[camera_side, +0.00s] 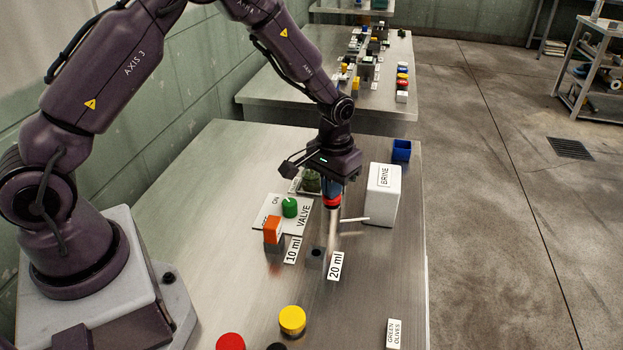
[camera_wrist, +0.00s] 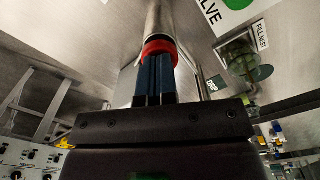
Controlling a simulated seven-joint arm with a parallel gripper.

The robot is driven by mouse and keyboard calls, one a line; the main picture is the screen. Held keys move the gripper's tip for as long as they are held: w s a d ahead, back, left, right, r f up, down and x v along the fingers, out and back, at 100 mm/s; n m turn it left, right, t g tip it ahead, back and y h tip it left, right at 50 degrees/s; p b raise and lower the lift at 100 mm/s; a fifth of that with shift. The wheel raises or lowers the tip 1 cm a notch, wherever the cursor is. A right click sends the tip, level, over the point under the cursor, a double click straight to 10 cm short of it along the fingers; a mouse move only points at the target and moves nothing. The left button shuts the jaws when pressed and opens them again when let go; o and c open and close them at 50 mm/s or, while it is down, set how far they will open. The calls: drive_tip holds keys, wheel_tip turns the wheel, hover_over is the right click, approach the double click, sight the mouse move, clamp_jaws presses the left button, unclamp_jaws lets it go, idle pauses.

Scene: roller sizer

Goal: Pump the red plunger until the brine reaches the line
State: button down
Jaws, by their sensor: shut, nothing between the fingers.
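My gripper (camera_side: 331,192) is shut and points straight down, with its blue fingertips at the red plunger cap (camera_side: 332,202). In the wrist view the red cap (camera_wrist: 160,47) sits at the tips of the fingers (camera_wrist: 154,75), on a bright metal shaft (camera_wrist: 161,20). The shaft stands upright behind the "20 ml" label (camera_side: 336,266). The white "BRINE" box (camera_side: 383,194) is to the right of the plunger. The olive jar (camera_side: 311,181) is behind my gripper and partly hidden. It also shows in the wrist view (camera_wrist: 240,62). I cannot make out its brine level or line.
An orange plunger (camera_side: 272,230) stands left, by the "10 ml" label (camera_side: 292,250). Behind it is the valve's green knob (camera_side: 290,207). A blue bin (camera_side: 401,150) is at the back. Yellow (camera_side: 292,320) and red (camera_side: 230,342) round pieces are in front. The table's left part is clear.

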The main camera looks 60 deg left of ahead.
drive_tip(key=shift+r, duration=2.15)
drive_tip(key=shift+r, duration=2.5)
drive_tip(key=s+r+m+t, duration=0.1)
drive_tip(key=s+r+t, duration=0.1)
drive_tip(key=s+r, duration=0.6)
drive_tip(key=s+d+r+m+t, duration=0.1)
drive_tip(key=s+r+m+t, duration=0.1)
drive_tip(key=s+r, duration=0.6)
drive_tip(key=s+t, duration=0.1)
drive_tip(key=s, duration=0.6)
drive_tip(key=shift+s+d+r+t, duration=0.2)
drive_tip(key=shift+s+r+t, duration=0.05)
drive_tip(key=shift+r+t, duration=0.1)
